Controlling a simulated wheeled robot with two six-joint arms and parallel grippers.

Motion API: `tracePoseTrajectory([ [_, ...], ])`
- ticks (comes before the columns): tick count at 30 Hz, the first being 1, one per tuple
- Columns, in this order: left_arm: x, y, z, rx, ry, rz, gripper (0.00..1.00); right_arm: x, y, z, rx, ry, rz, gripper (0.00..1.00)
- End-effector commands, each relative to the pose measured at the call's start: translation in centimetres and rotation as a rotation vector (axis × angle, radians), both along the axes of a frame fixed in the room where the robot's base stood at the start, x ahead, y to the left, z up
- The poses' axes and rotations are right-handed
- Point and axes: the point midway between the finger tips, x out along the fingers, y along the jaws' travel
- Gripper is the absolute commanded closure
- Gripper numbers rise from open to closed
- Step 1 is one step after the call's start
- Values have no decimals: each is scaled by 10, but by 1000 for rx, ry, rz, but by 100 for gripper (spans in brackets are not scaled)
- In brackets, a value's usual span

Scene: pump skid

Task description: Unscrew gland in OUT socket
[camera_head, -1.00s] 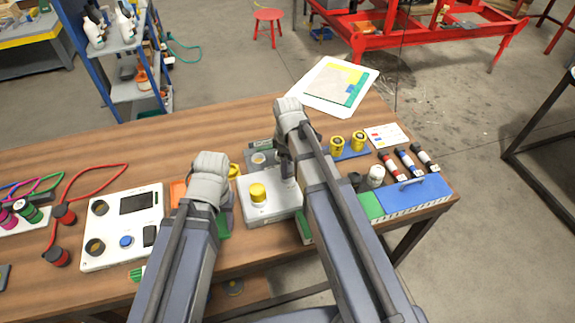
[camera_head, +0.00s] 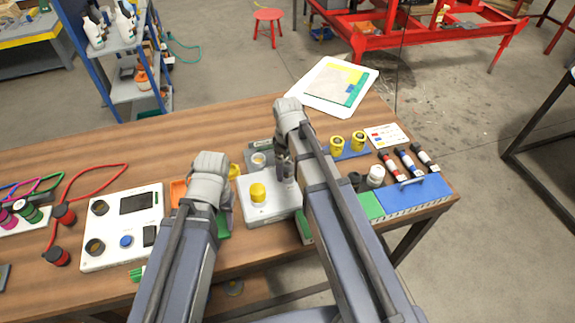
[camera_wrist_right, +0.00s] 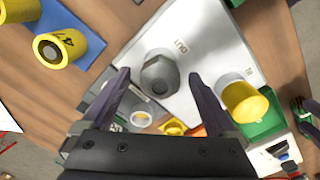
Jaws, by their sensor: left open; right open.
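In the right wrist view, a grey hex-headed gland (camera_wrist_right: 158,76) sits in the socket marked OUT on a pale pump block (camera_wrist_right: 205,50). My right gripper (camera_wrist_right: 159,84) is open, with one finger on each side of the gland and a visible gap to each. In the head view the right gripper (camera_head: 284,172) is over the right part of the block (camera_head: 262,212) and largely covers the gland. A yellow part (camera_head: 258,193) stands in the block's other socket. My left gripper (camera_head: 226,207) is open left of the block, its fingers mostly hidden by its wrist.
A white panel (camera_head: 120,252) lies left of the left gripper. Yellow cylinders (camera_head: 337,143) stand on a blue strip behind the right arm. A green and blue case (camera_head: 415,198) and several red, blue and black cylinders are at the right. The table's back left is clear.

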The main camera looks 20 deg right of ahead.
Motion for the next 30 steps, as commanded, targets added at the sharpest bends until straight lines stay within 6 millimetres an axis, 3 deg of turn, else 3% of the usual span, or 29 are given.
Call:
tracePoseTrajectory([
  [11, 0, 0, 0, 0, 0, 0, 50, 0, 0, 0, 0, 0, -163, 7],
  [21, 0, 0, 0, 0, 0, 0, 50, 0, 0, 0, 0, 0, -503, 7],
  [29, 0, 0, 0, 0, 0, 0, 50, 0, 0, 0, 0, 0, -524, 7],
  [30, 0, 0, 0, 0, 0, 0, 50, 0, 0, 0, 0, 0, -523, 11],
])
